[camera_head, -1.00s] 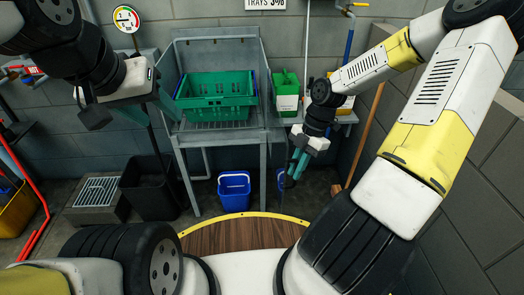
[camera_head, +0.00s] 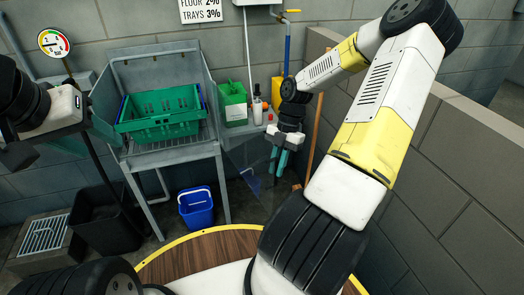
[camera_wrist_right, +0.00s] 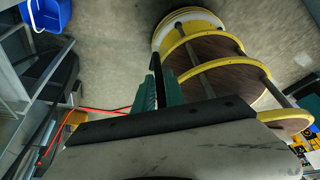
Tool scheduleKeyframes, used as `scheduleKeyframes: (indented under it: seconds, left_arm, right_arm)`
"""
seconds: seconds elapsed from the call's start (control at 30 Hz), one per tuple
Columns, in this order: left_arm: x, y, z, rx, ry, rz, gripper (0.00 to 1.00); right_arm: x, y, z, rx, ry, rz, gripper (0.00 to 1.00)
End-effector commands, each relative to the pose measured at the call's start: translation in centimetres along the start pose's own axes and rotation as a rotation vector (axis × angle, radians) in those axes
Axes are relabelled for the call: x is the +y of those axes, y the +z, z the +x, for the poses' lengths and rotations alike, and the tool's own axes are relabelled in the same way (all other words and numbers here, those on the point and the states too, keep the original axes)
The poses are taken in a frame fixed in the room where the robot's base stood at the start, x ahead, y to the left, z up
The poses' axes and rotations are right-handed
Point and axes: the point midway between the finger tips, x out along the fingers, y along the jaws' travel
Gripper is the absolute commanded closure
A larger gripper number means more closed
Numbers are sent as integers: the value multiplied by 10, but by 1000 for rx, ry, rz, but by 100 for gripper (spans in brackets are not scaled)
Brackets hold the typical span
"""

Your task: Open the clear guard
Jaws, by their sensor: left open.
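The clear guard (camera_head: 243,168) is a faint see-through panel standing out from the right side of the grey metal station (camera_head: 180,158) in the head view. My right gripper (camera_head: 277,163) is at its outer edge, its teal fingers pointing down. In the right wrist view a dark upright bar (camera_wrist_right: 157,78) shows between the teal fingers, which look closed on it. The guard's outline is hard to see there. My left gripper (camera_head: 103,126) is open and empty at the left edge of the station, near the green crate (camera_head: 160,130).
A blue bucket (camera_head: 196,211) stands under the station, and a black bin (camera_head: 100,222) is to its left. A green container (camera_head: 234,108) and bottles stand on a side shelf. A grey block wall (camera_head: 450,170) is close on my right.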

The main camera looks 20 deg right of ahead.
Motion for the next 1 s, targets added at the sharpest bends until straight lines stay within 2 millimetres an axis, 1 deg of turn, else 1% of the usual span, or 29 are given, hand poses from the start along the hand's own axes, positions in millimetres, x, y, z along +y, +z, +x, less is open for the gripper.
scheduleKeyframes:
  seconds: [0.03, 0.07, 0.33, 0.43, 0.57, 0.7, 0.8, 0.9, 1.0]
  left_arm:
    - [0, 0, 0, 0, 0, 0, 49]
    - [0, 0, 0, 0, 0, 0, 49]
    - [0, 0, 0, 0, 0, 0, 49]
    - [0, 0, 0, 0, 0, 0, 49]
    - [0, 0, 0, 0, 0, 0, 49]
    - [0, 0, 0, 0, 0, 0, 49]
    - [0, 0, 0, 0, 0, 0, 49]
    - [0, 0, 0, 0, 0, 0, 49]
    - [0, 0, 0, 0, 0, 0, 49]
  right_arm:
    - [0, 0, 0, 0, 0, 0, 74]
    - [0, 0, 0, 0, 0, 0, 68]
    - [0, 0, 0, 0, 1, -1, 67]
    - [0, 0, -4, -1, 1, 0, 67]
    - [0, 1, -20, -4, 2, 3, 67]
    - [0, 1, -46, -5, 2, 2, 67]
    - [0, 1, -61, -3, 2, 2, 67]
    - [0, 1, -72, -2, 1, 2, 67]
    - [0, 0, -77, 0, 2, 0, 67]
